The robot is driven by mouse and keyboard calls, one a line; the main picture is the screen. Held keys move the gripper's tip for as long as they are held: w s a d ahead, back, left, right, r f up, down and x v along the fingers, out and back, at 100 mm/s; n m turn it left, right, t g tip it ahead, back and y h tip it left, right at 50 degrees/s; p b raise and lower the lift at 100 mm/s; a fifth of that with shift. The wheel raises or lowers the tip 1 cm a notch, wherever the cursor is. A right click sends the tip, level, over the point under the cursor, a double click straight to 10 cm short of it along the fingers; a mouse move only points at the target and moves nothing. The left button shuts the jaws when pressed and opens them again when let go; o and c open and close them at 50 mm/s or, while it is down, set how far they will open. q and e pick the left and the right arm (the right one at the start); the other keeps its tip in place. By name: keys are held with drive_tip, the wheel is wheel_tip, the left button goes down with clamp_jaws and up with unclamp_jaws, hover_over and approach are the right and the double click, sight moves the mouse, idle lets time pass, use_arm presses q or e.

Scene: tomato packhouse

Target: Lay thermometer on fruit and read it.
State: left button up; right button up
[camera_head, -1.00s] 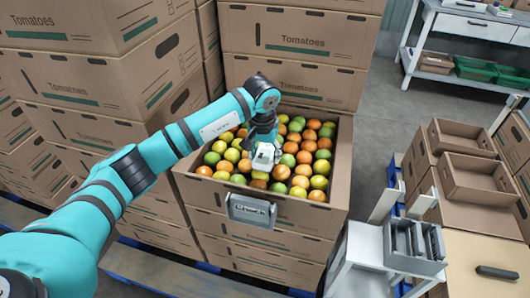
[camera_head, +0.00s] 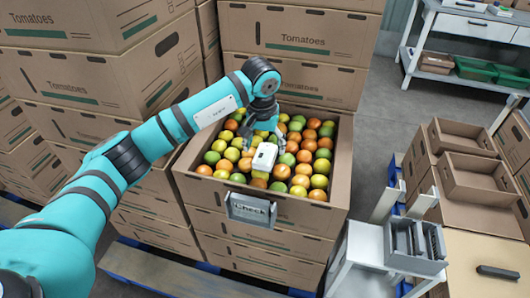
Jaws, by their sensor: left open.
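The thermometer (camera_head: 265,157) is a small white device with a dark display. It lies on the fruit (camera_head: 312,147), near the middle of the open box (camera_head: 330,200). The fruit is a mix of red, orange, yellow and green tomatoes. My left gripper (camera_head: 262,128) is open just above and behind the thermometer, apart from it as far as I can see. Its fingers partly hide the fruit there. The reading is too small to make out. My right gripper is not in view.
A grey "Check" sign (camera_head: 251,208) hangs on the box front. Stacked tomato cartons (camera_head: 90,85) stand left and behind. A white stand (camera_head: 362,245) with a grey divided holder (camera_head: 414,246) is at right, near empty cardboard trays (camera_head: 478,179). Grey floor is clear at back right.

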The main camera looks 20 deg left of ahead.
sight(263, 158)
use_arm(q)
wheel_tip(263, 158, up, 8)
drive_tip(key=s, duration=0.1)
drive_tip(key=shift+b, duration=0.35)
drive_tip(key=shift+s, duration=0.1)
